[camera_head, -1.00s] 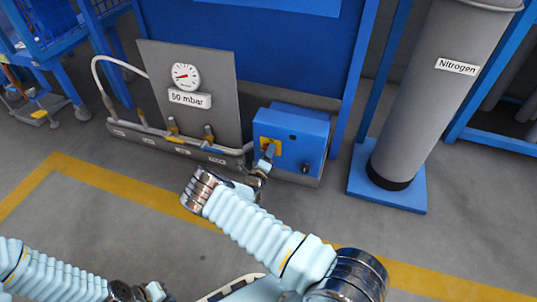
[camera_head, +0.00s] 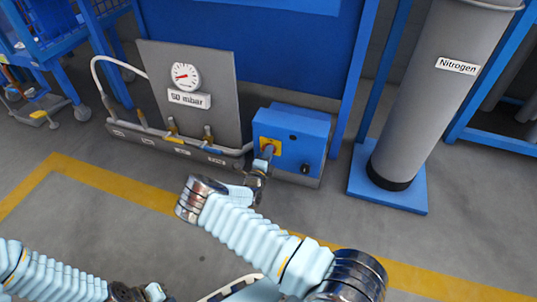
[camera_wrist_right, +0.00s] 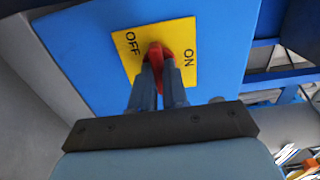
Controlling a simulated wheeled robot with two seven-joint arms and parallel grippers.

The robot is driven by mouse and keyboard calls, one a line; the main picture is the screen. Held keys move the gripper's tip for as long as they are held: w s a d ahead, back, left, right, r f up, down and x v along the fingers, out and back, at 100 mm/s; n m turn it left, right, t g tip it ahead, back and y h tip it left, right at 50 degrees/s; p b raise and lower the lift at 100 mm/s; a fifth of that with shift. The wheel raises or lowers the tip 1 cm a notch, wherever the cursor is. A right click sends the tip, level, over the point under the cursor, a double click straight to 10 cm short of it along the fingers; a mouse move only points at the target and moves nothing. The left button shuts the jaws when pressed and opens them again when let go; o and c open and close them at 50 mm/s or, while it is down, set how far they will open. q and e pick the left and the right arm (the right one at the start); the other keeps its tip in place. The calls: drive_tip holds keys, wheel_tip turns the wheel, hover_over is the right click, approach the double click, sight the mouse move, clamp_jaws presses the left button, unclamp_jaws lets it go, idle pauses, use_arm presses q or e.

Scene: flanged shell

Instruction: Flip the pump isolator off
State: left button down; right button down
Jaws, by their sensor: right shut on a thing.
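The pump isolator is a blue box (camera_head: 308,128) on the floor by the grey panel. Its front carries a yellow plate (camera_head: 264,143). In the right wrist view the yellow plate (camera_wrist_right: 126,63) reads OFF at the left and ON at the right. A red switch handle (camera_wrist_right: 163,50) sits at its middle, partly hidden by fingers, so its exact angle is hard to tell. My right gripper (camera_head: 266,153) is shut on the red handle; its fingers (camera_wrist_right: 158,75) also show in the wrist view. My left gripper (camera_head: 152,292) is low at the left; its jaws are unclear.
A grey panel (camera_head: 215,75) with a pressure gauge (camera_head: 185,75) and a "50 mbar" label stands left of the box. A grey nitrogen cylinder (camera_head: 425,100) stands on a blue base at the right. Yellow-lined floor (camera_head: 110,187) lies open in front.

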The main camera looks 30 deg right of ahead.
drive_tip(key=c, duration=1.1)
unclamp_jaws()
drive_tip(key=shift+c, duration=0.2)
drive_tip(key=shift+a, duration=0.1)
drive_tip(key=p+v, duration=0.2)
drive_tip(key=v, duration=1.1)
drive_tip(key=shift+s+a, duration=0.15)
drive_tip(key=shift+s, duration=0.15)
